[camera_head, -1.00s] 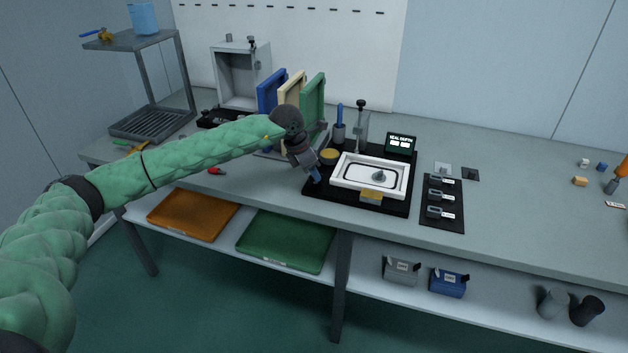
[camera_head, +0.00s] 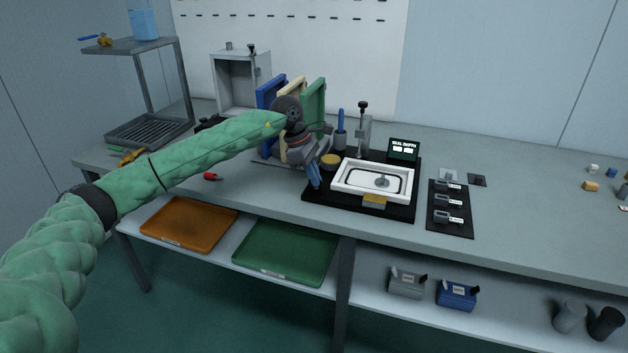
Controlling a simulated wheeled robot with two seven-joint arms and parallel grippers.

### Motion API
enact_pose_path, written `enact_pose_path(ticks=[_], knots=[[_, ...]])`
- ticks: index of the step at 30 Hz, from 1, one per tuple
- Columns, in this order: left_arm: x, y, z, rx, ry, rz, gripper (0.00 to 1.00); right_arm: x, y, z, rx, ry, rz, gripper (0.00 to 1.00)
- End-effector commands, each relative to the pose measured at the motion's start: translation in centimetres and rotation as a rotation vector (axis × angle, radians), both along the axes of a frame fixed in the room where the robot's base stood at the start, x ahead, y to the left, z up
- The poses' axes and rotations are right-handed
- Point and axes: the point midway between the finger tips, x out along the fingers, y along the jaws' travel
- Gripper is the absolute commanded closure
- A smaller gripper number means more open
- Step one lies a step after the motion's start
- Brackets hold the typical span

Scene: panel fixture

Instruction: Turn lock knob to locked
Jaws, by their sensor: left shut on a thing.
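My left gripper (camera_head: 314,184) reaches in from the left and points down at the left end of the black fixture board (camera_head: 400,213). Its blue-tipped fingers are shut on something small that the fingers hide. I cannot make out a lock knob there or tell its setting. On the board, right of the gripper, lies a white rectangular frame (camera_head: 342,187) with a dark seal line inside. A small grey knob-like piece (camera_head: 383,181) stands inside the frame, apart from the gripper. A yellow block (camera_head: 374,201) sits at the frame's front edge. My right gripper is not in view.
A yellow-topped round pot (camera_head: 330,160) and a holder with a blue-handled tool (camera_head: 341,122) stand close behind the gripper. Upright green (camera_head: 314,103), cream and blue panels stand behind the wrist. A small display (camera_head: 403,148) is behind the frame.

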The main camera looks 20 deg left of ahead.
Motion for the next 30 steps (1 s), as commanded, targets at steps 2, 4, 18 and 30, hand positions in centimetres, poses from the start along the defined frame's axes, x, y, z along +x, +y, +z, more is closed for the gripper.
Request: enact_pose_path(ticks=[2, 4, 18, 30], knots=[[0.11, 0.08, 0.12, 0.000, -0.002, -0.014, 1.00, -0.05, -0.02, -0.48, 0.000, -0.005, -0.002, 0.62], [0.12, 0.08, 0.15, 0.000, -0.003, -0.025, 1.00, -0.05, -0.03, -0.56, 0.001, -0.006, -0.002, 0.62], [0.13, 0.11, 0.21, 0.000, -0.003, -0.036, 1.00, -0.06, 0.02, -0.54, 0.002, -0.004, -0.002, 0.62], [0.06, 0.05, 0.11, 0.000, -0.001, -0.036, 0.70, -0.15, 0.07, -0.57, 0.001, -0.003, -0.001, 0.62]])
